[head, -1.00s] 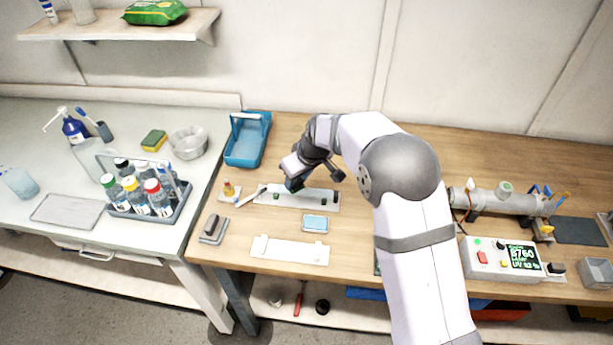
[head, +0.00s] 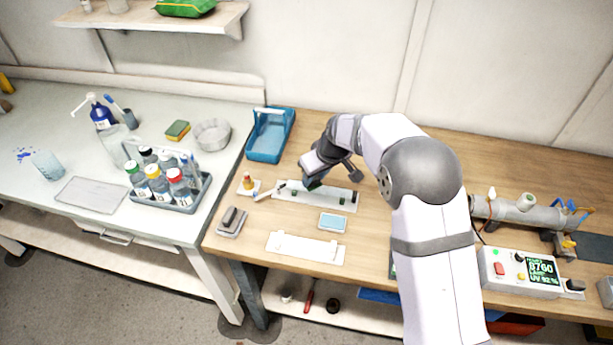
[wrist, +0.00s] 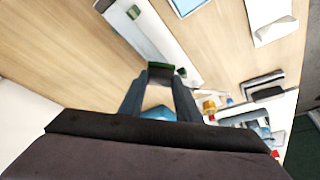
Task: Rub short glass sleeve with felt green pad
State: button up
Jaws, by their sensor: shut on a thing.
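My gripper (wrist: 160,82) is shut on a dark green pad (wrist: 160,70), which shows between its fingertips in the wrist view. In the head view my gripper (head: 312,184) is low over a long white holder (head: 325,205) with green-lined supports. The holder also shows in the wrist view (wrist: 160,38), just beyond the fingertips. The clear glass sleeve cannot be made out surely; it may lie along the holder. Whether the pad touches it cannot be told.
A light blue pad in a small tray (head: 332,222) and another white holder (head: 305,247) lie in front. A blue caddy (head: 270,137) stands behind left. A grey block (head: 231,222) and small yellow-orange bottle (head: 249,184) are left. A control box (head: 518,272) is right.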

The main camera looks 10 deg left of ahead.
jog(key=shift+d+f+b, duration=0.15)
jog(key=shift+d+b, duration=1.2)
jog(key=shift+d, duration=2.2)
notch_tip(320, 180, up, 8)
jog(key=p, duration=0.5)
jog(key=shift+r, duration=0.2)
jog(key=shift+a, duration=0.1)
